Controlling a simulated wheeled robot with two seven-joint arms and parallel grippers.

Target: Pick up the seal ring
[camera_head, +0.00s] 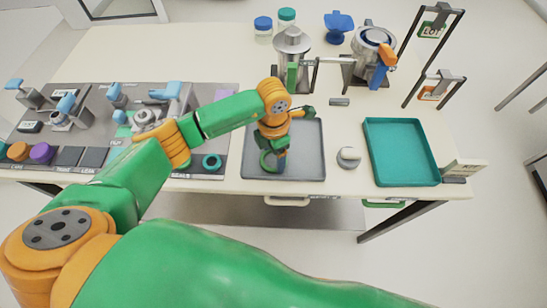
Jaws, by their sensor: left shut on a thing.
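My left gripper (280,157) points down over the grey tray (311,150) in the middle of the table. It is shut on a green seal ring (264,163), which shows at the left side of the fingers. The ring looks tilted on edge. I cannot tell whether it touches the tray floor. The fingers hide part of the ring. My right gripper is not in view.
A teal ring (211,162) lies on the fixture board left of the tray. A teal tray (437,160) stands at the right, with a small round grey part (348,155) between the trays. Metal vessels (292,42) stand behind.

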